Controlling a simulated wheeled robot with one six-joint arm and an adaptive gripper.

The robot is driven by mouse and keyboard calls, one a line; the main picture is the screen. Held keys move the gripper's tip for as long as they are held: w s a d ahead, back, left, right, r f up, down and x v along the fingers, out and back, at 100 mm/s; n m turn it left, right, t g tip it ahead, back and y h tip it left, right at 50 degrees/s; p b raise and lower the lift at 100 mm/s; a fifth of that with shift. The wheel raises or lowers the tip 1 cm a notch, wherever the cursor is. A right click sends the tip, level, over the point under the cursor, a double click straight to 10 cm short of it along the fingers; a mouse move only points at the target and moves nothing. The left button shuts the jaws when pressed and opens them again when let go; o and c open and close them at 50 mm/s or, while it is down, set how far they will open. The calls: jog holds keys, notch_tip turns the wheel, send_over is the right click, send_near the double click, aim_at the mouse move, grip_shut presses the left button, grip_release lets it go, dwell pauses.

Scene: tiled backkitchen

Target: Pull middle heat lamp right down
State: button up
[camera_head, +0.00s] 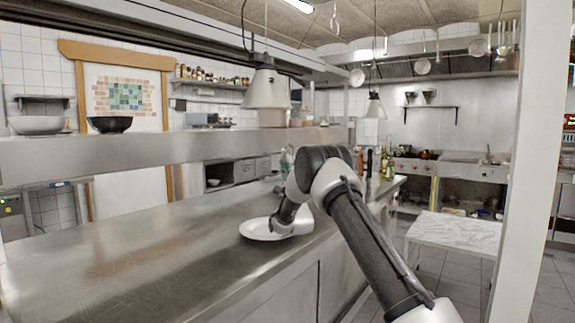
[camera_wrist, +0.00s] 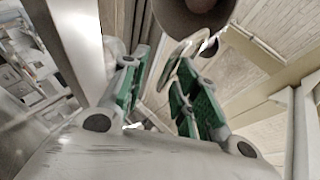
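Two pale cone-shaped heat lamps hang over the counter in the head view: a nearer, larger lamp (camera_head: 267,90) left of centre and a farther, smaller lamp (camera_head: 373,107) to its right. I cannot tell which is the middle one. My gripper (camera_wrist: 157,82) shows in the wrist view with its green-padded fingers apart and no lamp between them. The round dark underside of a lamp (camera_wrist: 192,14) shows above and beyond the fingers, apart from them. In the head view my arm bends down over the counter, below the lamps; its fingers cannot be made out there.
The steel counter (camera_head: 130,255) runs along the left and front. A white plate (camera_head: 256,231) lies on it beside my wrist. Several bottles (camera_head: 387,168) stand farther back. A raised shelf (camera_head: 60,158) runs behind. A white post (camera_head: 530,170) stands at right.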

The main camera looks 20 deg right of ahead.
jog(key=shift+r+y, duration=0.1)
jog(key=shift+y, duration=0.2)
jog(key=shift+a, duration=0.1)
jog(key=shift+s+f, duration=0.2)
jog(key=v, duration=1.1)
jog(key=shift+f, duration=0.25)
jog(key=shift+s+r, duration=0.1)
